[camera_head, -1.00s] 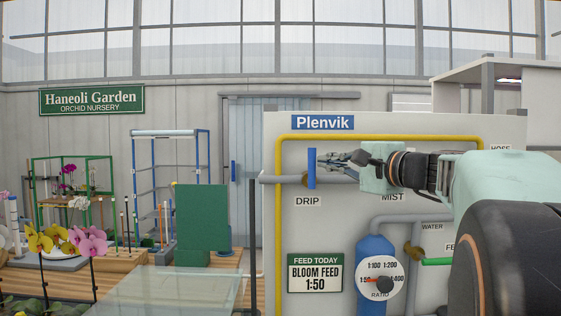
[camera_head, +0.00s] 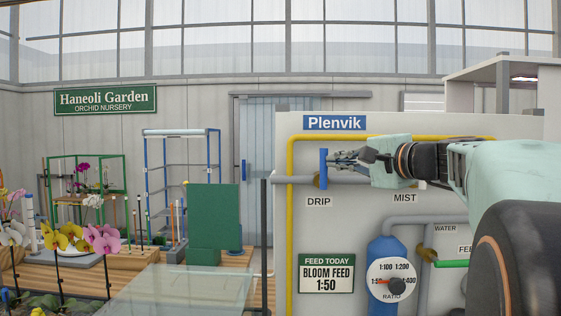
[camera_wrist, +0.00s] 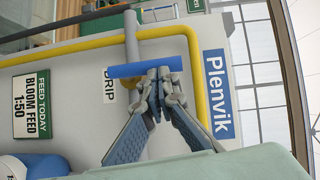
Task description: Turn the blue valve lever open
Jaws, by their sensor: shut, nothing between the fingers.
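The blue valve lever (camera_head: 323,169) stands upright across the grey horizontal pipe (camera_head: 350,179), above the DRIP label (camera_head: 319,202). My gripper (camera_head: 335,159) reaches in from the right, with its fingertips at the upper part of the lever. In the wrist view the lever (camera_wrist: 130,70) lies crosswise to the pipe (camera_wrist: 131,40). My gripper there (camera_wrist: 160,76) has its fingertips together, close against or touching one end of the lever; contact is hard to tell. The fingers are shut with nothing between them.
A yellow pipe (camera_head: 290,230) runs along the left and top of the white Plenvik panel (camera_head: 300,125). A ratio dial (camera_head: 391,281) on a blue tank and a feed sign (camera_head: 326,273) sit lower. Orchids (camera_head: 75,238) and a glass table (camera_head: 175,290) are at the left.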

